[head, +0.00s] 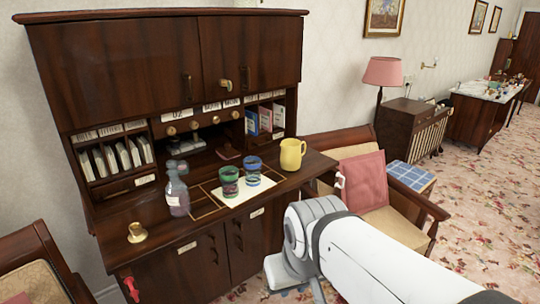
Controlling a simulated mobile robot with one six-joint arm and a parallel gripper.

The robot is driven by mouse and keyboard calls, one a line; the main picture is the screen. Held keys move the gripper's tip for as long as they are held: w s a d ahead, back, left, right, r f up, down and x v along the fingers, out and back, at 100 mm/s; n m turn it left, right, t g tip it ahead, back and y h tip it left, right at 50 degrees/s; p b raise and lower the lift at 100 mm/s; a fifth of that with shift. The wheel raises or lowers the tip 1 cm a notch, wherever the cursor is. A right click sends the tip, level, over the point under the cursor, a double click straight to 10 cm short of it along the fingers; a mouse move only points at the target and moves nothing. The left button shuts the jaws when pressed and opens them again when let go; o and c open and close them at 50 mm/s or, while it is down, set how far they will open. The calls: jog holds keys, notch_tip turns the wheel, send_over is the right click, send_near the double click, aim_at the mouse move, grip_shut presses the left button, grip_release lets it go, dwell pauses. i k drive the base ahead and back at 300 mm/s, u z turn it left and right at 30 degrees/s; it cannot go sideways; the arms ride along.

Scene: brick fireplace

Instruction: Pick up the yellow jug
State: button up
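The yellow jug (292,154) stands upright on the desk top of the dark wooden bureau (122,222), near its right end. Its handle faces right. My white arm reaches in from the lower right, in front of the bureau and below the desk top. The arm is apart from the jug in the picture. I cannot make out my gripper's fingers in this view. Nothing hides the jug.
Left of the jug stand a blue glass (253,172), a green glass (229,183) and a purple-grey bottle (176,192). A small brass object (137,233) sits farther left. Cubbyholes rise behind. An armchair (392,215) with a pink cushion (362,181) stands close on the right.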

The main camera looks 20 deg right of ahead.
aim_at(291, 155)
jog(key=z, duration=0.05)
jog(key=i, duration=1.5)
jog(key=u, duration=0.05)
